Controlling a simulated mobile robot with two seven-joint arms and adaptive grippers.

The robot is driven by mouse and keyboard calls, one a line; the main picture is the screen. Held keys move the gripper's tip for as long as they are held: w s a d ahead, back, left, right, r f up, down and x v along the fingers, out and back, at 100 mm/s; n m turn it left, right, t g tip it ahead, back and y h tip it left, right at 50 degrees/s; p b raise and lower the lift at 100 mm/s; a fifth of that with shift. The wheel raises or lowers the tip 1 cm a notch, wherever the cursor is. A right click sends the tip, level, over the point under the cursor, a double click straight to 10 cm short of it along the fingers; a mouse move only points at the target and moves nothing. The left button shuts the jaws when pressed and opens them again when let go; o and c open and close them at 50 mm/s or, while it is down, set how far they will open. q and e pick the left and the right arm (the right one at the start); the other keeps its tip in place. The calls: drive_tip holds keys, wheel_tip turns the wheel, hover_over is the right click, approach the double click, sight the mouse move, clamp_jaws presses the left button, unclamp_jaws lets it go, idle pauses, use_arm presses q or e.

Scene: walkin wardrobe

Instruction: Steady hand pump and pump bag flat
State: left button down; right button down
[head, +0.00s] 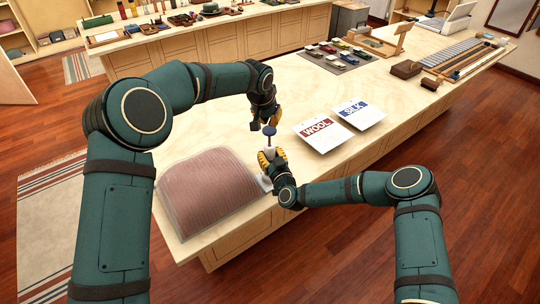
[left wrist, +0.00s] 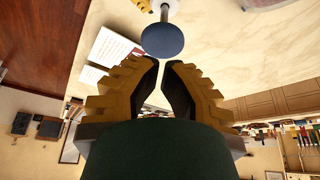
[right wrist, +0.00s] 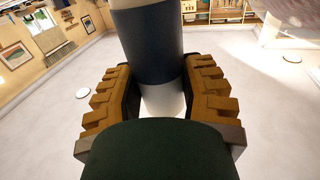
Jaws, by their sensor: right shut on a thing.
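The hand pump stands on the counter with its blue knob (head: 269,130) on top of a pale rod. Its body also shows in the right wrist view as a dark blue and white cylinder (right wrist: 150,48). My right gripper (head: 270,159) is shut around the pump body. My left gripper (head: 267,119) is above and beside the knob; its fingertips (left wrist: 164,63) are almost together with nothing between them. In the left wrist view the knob (left wrist: 162,40) is just beyond the tips, apart from them. The pink striped pump bag (head: 208,192) lies bulging at the counter's near left, beside the pump.
A WOOL card (head: 318,132) and a SILK card (head: 355,114) lie right of the pump. A dark tray of small items (head: 338,56) and brown boxes (head: 406,69) are farther back. Bare counter lies between the left arm and the cards.

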sight(268, 132)
use_arm(q)
drive_tip(key=shift+f, duration=3.45)
drive_tip(key=shift+r, duration=2.7)
drive_tip(key=shift+f, duration=2.65)
drive_tip(key=shift+r, duration=2.65)
